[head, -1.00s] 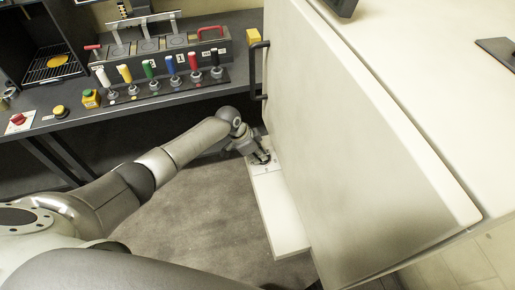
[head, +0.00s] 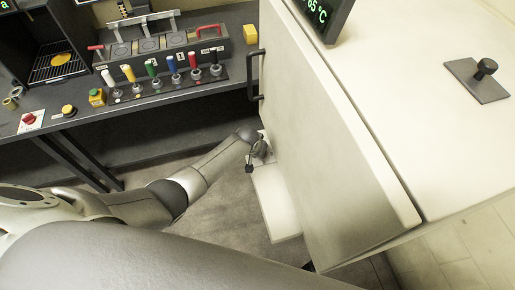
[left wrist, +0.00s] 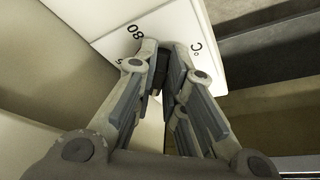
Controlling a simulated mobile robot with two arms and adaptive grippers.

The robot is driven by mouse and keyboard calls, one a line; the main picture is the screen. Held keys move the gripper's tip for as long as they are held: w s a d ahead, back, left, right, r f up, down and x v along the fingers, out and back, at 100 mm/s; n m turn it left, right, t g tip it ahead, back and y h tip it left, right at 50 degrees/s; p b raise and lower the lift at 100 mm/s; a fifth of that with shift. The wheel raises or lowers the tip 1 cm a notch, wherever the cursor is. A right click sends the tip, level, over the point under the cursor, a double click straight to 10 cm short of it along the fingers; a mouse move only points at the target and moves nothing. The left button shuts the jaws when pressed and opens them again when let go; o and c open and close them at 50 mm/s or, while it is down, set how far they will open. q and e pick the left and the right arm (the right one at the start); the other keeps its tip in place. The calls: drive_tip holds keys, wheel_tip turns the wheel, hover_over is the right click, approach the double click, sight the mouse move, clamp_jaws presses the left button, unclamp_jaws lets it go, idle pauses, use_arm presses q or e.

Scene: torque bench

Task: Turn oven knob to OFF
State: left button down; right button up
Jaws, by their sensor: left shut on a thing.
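The oven knob (left wrist: 157,84) shows in the left wrist view as a small dark piece between my fingertips, mostly hidden by them. It is on a white panel (left wrist: 135,18) printed with "80" and "°C"; other marks are covered. In the head view this panel (head: 275,200) juts from the lower left side of a large white cabinet (head: 330,120). My left gripper (head: 255,157) is at the panel's far end; it also shows in the left wrist view (left wrist: 160,75), shut on the knob. The knob's pointer and any OFF mark are not visible. My right gripper is out of view.
The cabinet's black handle (head: 256,75) is just beyond my left gripper. A green-lit display (head: 320,14) and a black knob on a plate (head: 484,70) are on top. A dark bench (head: 160,98) with several colored levers stands behind. Open floor lies left of the panel.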

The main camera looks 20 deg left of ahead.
use_arm(q)
drive_tip(key=shift+d+r+n, duration=0.1)
drive_tip(key=shift+d+n, duration=0.05)
drive_tip(key=shift+n, duration=0.45)
drive_tip(key=shift+y, duration=0.3)
drive_tip(key=c, duration=1.5)
unclamp_jaws()
drive_tip(key=v, duration=1.2)
